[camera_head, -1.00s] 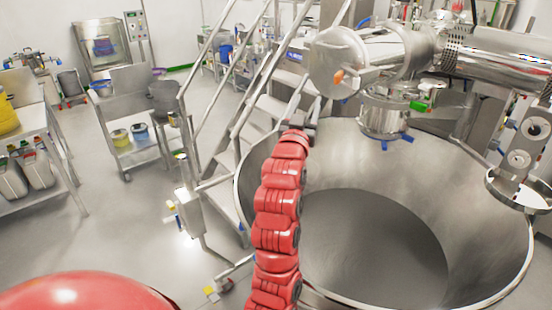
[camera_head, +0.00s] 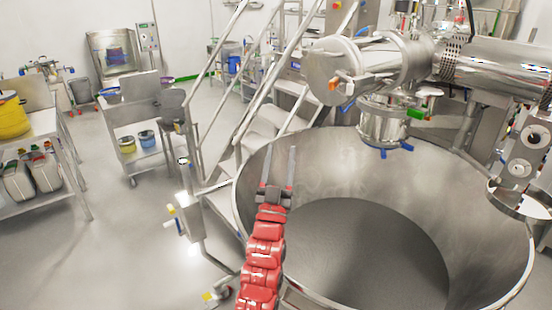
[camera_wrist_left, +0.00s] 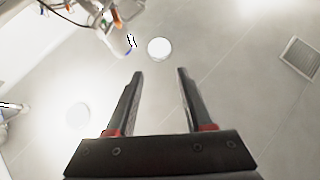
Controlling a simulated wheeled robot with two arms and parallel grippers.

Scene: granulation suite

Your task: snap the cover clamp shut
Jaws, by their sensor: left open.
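A steel horizontal cylinder with a round end cover (camera_head: 325,70) is above the big bowl in the head view. An orange-tipped handle (camera_head: 335,83) is on the cover's face; I cannot tell for sure whether it is the cover clamp, or whether the clamp is open or shut. My left gripper (camera_head: 279,152) is open and empty, lower and left of the cover and apart from it, over the bowl's left rim. In the left wrist view its fingers (camera_wrist_left: 160,73) point at the ceiling, with part of the machine (camera_wrist_left: 108,25) at the top left. My right gripper is not in view.
A large steel bowl (camera_head: 490,285) fills the lower right. A valve with blue handles (camera_head: 382,125) hangs below the cylinder. Stair rails (camera_head: 235,80) stand behind my left arm. A steel cart (camera_head: 150,110) and open floor are at the left.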

